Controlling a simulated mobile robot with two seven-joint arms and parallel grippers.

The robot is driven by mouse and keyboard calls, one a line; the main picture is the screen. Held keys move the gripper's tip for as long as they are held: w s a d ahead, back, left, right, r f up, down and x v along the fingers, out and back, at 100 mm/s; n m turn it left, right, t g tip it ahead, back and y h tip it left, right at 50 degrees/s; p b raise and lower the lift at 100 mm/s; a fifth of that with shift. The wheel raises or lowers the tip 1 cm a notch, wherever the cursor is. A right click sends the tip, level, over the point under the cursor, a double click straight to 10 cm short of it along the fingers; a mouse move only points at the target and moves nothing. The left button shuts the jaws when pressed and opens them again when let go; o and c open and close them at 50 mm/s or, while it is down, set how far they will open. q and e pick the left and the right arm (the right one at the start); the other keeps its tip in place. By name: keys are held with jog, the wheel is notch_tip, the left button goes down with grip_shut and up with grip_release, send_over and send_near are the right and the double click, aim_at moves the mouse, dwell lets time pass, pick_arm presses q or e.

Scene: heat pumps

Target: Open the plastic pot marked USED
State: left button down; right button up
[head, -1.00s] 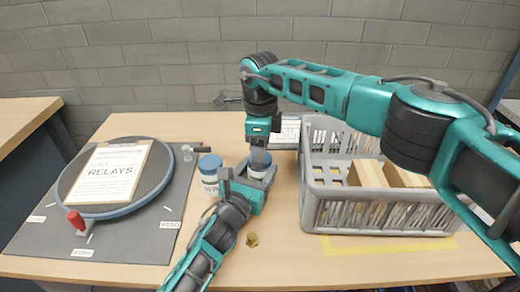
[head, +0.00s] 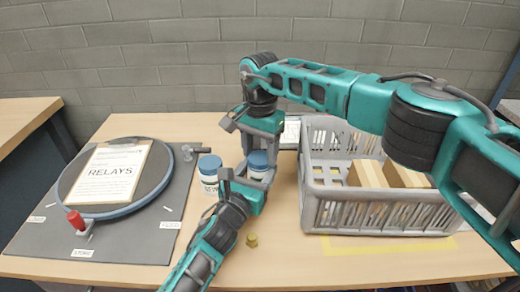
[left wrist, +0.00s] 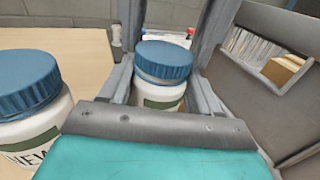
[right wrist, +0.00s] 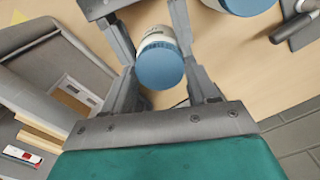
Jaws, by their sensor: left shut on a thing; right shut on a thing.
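The pot (head: 263,173) in my left gripper (head: 254,181) is white with a blue lid (head: 258,158); its marking cannot be read. It stands upright between the left fingers, also in the left wrist view (left wrist: 158,96). My right gripper (head: 259,148) points down from above and is shut on the blue lid, which shows between its fingers in the right wrist view (right wrist: 161,64). The lid sits over the pot's mouth; I cannot tell whether it is loose. A second blue-lidded pot (head: 209,184), marked NEW, stands just left, held by nothing.
A grey crate (head: 377,213) with wooden blocks stands to the right. A grey mat (head: 130,252) at left carries a round board with a RELAYS clipboard (head: 108,172). A small brass piece (head: 252,240) lies in front. The table's front edge is clear.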

aim_at(260, 157)
jog(key=shift+r, duration=0.1)
dwell(0.3)
jog(key=shift+r, duration=1)
jog(key=shift+r, duration=2)
pick_arm(q)
jog(key=shift+c, duration=0.8)
grip_release()
